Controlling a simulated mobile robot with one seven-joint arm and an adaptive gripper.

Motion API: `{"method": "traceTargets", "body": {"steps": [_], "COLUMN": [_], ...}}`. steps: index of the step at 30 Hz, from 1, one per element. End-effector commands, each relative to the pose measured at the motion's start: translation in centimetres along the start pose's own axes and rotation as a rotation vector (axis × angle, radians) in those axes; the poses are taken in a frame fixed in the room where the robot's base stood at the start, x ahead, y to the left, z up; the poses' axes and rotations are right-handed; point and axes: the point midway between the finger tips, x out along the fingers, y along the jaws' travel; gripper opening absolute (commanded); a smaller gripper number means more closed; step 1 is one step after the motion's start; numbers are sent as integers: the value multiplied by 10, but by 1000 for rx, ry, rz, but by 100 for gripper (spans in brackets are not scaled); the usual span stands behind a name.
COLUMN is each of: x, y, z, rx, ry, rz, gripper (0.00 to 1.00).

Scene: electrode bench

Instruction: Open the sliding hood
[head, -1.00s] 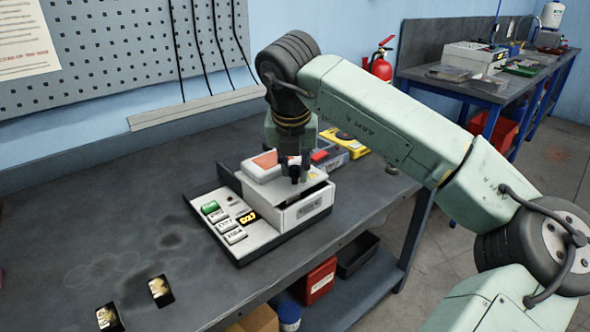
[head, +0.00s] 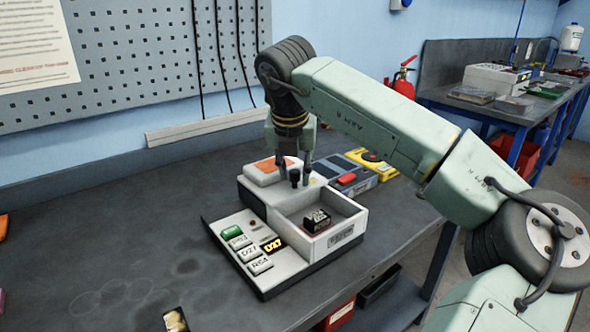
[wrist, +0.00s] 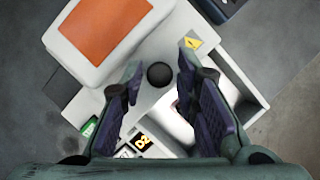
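The device (head: 335,240) stands on the bench, a light grey box with an open-topped chamber at its front right. The sliding hood (head: 317,181) is a pale plate with a yellow warning sticker and a black knob (head: 294,178). It lies back towards the orange-topped housing, leaving the chamber uncovered. A small dark block (head: 317,219) sits inside the chamber. My gripper (head: 294,175) points down over the hood, one finger on each side of the knob. In the wrist view, the fingers (wrist: 158,78) are spread, with the round knob between them and visible gaps on both sides.
A label panel with a green button (head: 231,232) is at the device's front left. A grey box with a red top piece (head: 348,178) and a yellow meter (head: 374,160) stand close behind on the right. The bench left of the device is largely clear.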

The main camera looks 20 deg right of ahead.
Motion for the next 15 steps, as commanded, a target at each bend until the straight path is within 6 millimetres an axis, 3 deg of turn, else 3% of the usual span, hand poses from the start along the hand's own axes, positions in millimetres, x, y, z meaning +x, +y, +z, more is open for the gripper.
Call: {"method": "traceTargets", "body": {"steps": [4,15], "x": [0,-8], "y": [0,0], "z": [0,0], "rx": [0,0], "ry": [1,-1], "rz": [0,-1], "gripper": [39,39]}}
